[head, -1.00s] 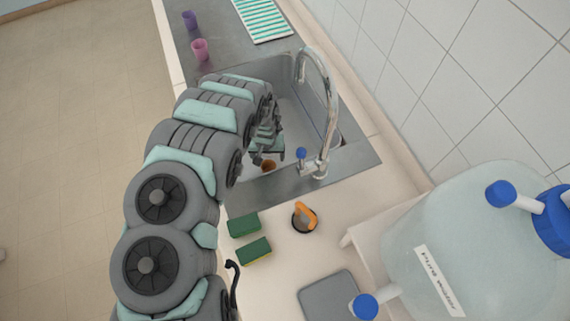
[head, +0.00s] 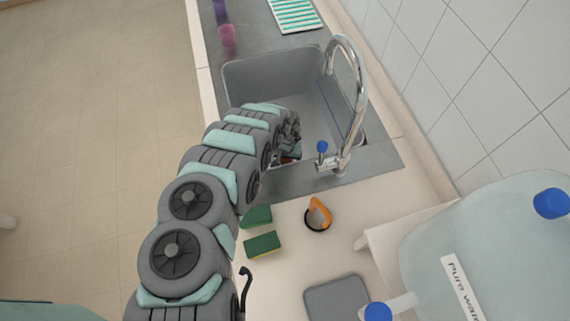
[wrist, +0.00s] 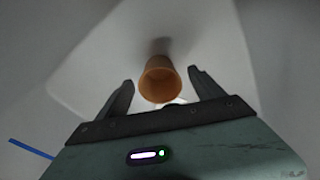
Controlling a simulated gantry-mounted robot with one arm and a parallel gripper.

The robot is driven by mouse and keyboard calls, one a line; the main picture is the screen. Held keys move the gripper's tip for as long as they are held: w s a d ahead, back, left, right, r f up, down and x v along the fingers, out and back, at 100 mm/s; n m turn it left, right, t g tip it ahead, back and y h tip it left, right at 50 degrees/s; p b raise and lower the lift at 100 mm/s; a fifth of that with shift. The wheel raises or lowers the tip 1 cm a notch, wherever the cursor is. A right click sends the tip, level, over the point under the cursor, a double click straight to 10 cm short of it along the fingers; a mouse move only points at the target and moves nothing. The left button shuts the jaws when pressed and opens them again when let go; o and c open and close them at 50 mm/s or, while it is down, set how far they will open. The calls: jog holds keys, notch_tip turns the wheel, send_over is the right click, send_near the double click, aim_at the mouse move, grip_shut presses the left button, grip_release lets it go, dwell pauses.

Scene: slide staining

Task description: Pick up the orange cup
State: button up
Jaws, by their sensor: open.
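The orange cup (wrist: 160,80) stands inside the sink basin. In the wrist view its round mouth faces the camera and lies between and just beyond my two fingers. My gripper (wrist: 160,80) is open, with one dark finger on each side of the cup and a visible gap to each. In the head view my gripper (head: 290,150) is down in the near part of the basin, mostly hidden by my arm. Only a small orange-brown bit of the cup (head: 287,160) shows there, below the gripper.
The steel sink (head: 255,75) has a tall curved faucet (head: 358,95) with a blue knob on its right. Green sponges (head: 263,246) and an orange-handled object (head: 318,214) lie on the near counter. A pink cup (head: 227,36) and a striped mat (head: 294,14) are at the back.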

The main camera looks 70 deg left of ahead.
jog(key=shift+a+f, duration=0.1)
jog(key=shift+f, duration=0.3)
jog(key=c, duration=1.4)
